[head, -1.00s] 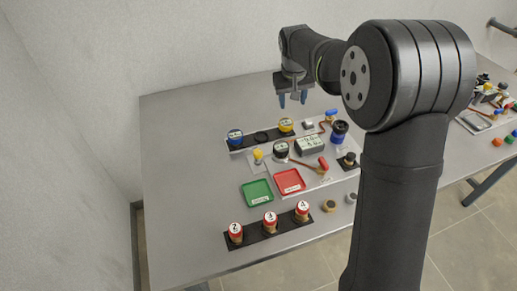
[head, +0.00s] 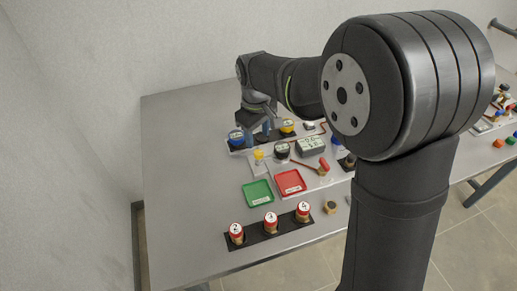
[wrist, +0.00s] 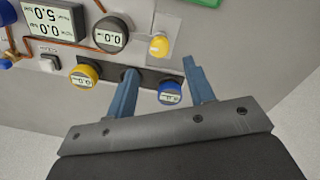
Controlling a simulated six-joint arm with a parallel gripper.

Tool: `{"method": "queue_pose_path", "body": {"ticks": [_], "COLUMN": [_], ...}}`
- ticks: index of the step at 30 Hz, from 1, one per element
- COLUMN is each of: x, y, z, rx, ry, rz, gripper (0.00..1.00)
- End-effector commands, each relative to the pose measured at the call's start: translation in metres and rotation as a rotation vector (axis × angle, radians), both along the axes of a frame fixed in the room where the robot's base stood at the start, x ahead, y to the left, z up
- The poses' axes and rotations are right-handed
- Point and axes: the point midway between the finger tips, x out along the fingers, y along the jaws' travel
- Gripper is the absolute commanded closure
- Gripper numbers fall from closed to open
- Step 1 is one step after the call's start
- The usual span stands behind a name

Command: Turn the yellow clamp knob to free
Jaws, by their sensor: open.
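The yellow clamp knob (head: 258,155) stands on a small pale plate behind the green tray. In the wrist view the yellow clamp knob (wrist: 158,46) shows just beyond my fingertips, with its plate around it. My gripper (head: 257,131) is above the black strip at the back, on the far side of the knob. In the wrist view my gripper (wrist: 160,69) has its two blue fingers wide apart with nothing between the tips. The fingers look apart from the knob; their height above the panel is hard to tell.
A blue-rimmed gauge (wrist: 171,94) and a yellow-rimmed gauge (wrist: 84,76) sit in the black strip close to my fingers. A black gauge (wrist: 109,34) and a display box (wrist: 54,20) are nearby. A green tray (head: 257,193) and a red tray (head: 290,182) lie in front.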

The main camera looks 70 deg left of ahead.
Motion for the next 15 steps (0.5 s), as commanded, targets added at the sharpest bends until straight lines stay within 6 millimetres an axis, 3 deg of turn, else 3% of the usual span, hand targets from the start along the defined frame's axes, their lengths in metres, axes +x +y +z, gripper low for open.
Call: {"method": "queue_pose_path", "body": {"ticks": [6,15], "x": [0.002,0.003], "y": [0.000,0.001], "z": [-0.044,-0.068], "rx": [-0.004,0.000], "ry": [0.000,0.000], "rz": [0.000,-0.001], "gripper": [0.51,0.51]}}
